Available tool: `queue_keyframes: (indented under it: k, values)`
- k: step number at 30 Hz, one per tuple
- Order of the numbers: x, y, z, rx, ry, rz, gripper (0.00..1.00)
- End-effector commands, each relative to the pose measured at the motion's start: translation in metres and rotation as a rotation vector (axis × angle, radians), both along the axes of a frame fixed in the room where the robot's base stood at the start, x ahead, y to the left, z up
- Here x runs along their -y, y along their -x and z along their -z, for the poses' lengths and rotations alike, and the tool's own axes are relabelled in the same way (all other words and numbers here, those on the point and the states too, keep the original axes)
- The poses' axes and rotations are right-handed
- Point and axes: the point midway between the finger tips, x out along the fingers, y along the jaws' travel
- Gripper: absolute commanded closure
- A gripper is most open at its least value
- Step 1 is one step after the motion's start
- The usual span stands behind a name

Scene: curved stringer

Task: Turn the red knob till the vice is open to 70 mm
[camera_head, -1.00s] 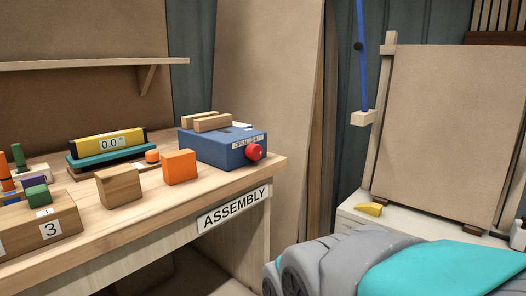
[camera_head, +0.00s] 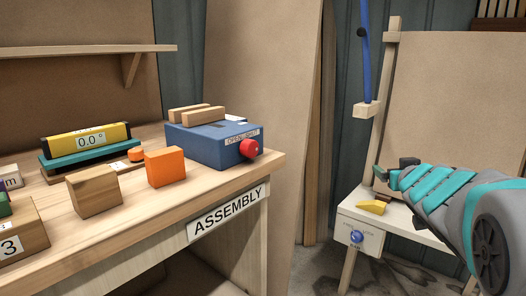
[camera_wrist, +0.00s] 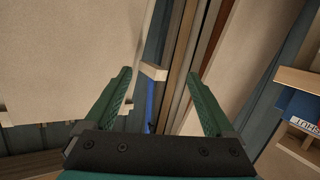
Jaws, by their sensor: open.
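The vice (camera_head: 212,144) is a blue box near the right end of the assembly bench, with two wooden jaws (camera_head: 197,113) lying close together on top. The red knob (camera_head: 249,148) sticks out of its front right face, beside a label reading "OPEN / SHUT". A small white pointer or scale shows on top, too small to read. My gripper (camera_wrist: 160,95) is open and empty in the wrist view, its two green fingers spread apart. It points at the back wall and boards, away from the knob. In the head view my arm is at the right, well apart from the vice.
The bench (camera_head: 140,219) also carries an orange block (camera_head: 165,167), a wooden block (camera_head: 94,191) and a yellow level (camera_head: 90,138) reading 0.0°. A white side table (camera_head: 395,219) with a yellow wedge (camera_head: 372,206) stands right.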

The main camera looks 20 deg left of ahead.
Motion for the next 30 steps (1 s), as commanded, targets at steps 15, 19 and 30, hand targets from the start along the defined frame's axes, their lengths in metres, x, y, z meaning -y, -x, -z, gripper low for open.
queue_keyframes:
  k: [15, 19, 30]
  values:
    - [-0.252, 0.038, -0.028, 0.141, -0.207, -0.950, 0.11]
    - [-0.268, 0.051, -0.023, 0.119, -0.227, -1.030, 0.11]
    - [-0.314, 0.037, -0.022, 0.114, -0.231, -1.048, 0.11]
